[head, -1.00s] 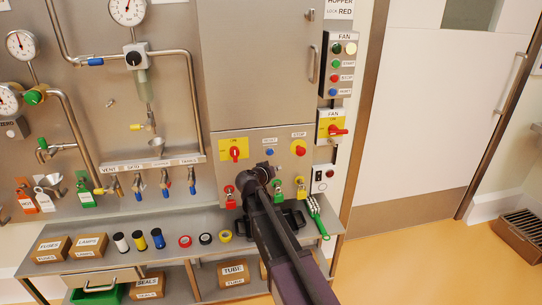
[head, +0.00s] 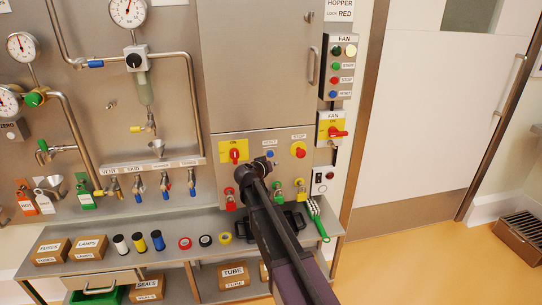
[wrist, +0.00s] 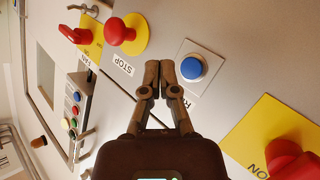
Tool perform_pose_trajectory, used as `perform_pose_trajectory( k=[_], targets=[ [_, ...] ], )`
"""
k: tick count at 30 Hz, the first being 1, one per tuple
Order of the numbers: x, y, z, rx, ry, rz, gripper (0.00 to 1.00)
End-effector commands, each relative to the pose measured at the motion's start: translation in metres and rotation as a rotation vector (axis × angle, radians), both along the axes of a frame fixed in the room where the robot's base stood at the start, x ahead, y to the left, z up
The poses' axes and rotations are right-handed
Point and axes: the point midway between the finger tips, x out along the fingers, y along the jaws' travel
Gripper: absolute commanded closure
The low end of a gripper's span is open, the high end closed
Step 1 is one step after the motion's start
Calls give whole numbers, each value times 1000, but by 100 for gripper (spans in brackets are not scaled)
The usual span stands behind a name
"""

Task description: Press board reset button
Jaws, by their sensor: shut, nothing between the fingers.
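The blue reset button (head: 270,154) sits on the board between the red rotary switch on its yellow plate (head: 234,151) and the red stop button (head: 299,150). In the wrist view the blue button (wrist: 191,68) stands on a pale square plate, beside a label partly hidden by a finger. My gripper (wrist: 159,66) is shut and empty, its fingertips together just to the side of the button. I cannot tell whether they touch its plate. In the head view my arm reaches up from below, and its wrist covers the board just under the button.
The fan panel (head: 341,68) with its own blue button (head: 333,94) is at upper right. Red, green and yellow padlocks hang below the board. A shelf (head: 110,262) with tape rolls and boxes runs underneath. A green-handled brush (head: 317,219) lies right of my arm.

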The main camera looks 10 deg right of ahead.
Motion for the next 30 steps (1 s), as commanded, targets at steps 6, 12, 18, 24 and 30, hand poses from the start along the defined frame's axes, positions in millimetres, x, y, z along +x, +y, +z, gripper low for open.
perform_pose_trajectory(
  k=[6,12,18,24,30],
  targets=[
    [25,1,0,0,0,0,100],
    [37,1,0,0,0,0,100],
    [41,1,0,0,0,0,100],
    [41,1,0,0,0,0,100],
    [41,1,0,0,0,0,100]
  ],
)
